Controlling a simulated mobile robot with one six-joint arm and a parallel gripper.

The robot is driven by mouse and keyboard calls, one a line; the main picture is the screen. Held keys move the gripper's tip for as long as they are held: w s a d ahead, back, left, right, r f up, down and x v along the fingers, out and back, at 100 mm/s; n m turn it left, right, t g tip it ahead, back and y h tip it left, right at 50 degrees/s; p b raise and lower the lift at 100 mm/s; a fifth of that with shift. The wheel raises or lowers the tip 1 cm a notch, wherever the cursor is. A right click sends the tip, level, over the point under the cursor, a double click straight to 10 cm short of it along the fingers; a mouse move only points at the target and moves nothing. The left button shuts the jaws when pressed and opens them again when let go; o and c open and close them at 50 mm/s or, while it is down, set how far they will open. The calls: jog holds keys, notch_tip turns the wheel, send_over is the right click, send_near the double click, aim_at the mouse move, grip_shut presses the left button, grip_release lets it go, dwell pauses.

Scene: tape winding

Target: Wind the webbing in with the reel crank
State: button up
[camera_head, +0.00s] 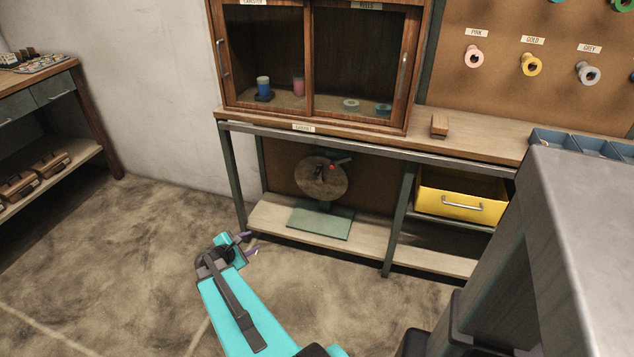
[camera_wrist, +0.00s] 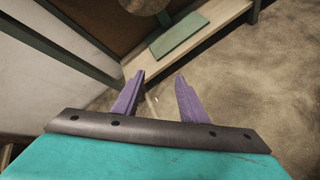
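The reel (camera_head: 312,184) is a round wooden disc on a green stand, on the low shelf under the cabinet. Its crank (camera_head: 342,161) is dark with a small red knob (camera_head: 332,168) near the disc's top. The stand's green base plate (camera_head: 320,222) lies flat on the shelf and also shows in the wrist view (camera_wrist: 180,36). I cannot make out the webbing clearly. My gripper (camera_head: 254,243) is in front of the shelf, left of the reel and apart from it. In the wrist view its purple fingers (camera_wrist: 160,76) are spread apart with nothing between them.
A table leg (camera_head: 234,180) stands just behind my gripper; another leg (camera_head: 398,222) stands right of the reel. A yellow drawer (camera_head: 455,190) is farther right. The bench top (camera_head: 480,135) overhangs the reel. The floor (camera_head: 150,235) in front is clear.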

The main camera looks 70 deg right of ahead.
jog(key=s+d+r+n+h+b, duration=0.25)
jog(key=d+n+h+b, duration=0.2)
jog(key=d+b, duration=0.75)
jog(key=n+t+h+b, duration=0.1)
jog(key=n+h+b, duration=0.1)
jog(key=n+b, duration=0.45)
send_near(316, 175)
jog(key=shift+a+r+p, duration=0.1)
jog(key=shift+a+p, duration=0.25)
jog(key=shift+a, duration=0.5)
jog(key=shift+d, duration=0.1)
jog(key=shift+w+d+b, duration=0.15)
jog(key=shift+d+b, duration=0.25)
jog(key=shift+d, duration=1.4)
jog(key=shift+w+d+b, duration=0.1)
jog(key=shift+d+b, duration=0.25)
jog(key=shift+d, duration=1.45)
jog(key=shift+w+d+b, duration=0.1)
jog(key=shift+d+b, duration=0.5)
jog(key=shift+d, duration=2.6)
jog(key=shift+c, duration=0.5)
grip_shut()
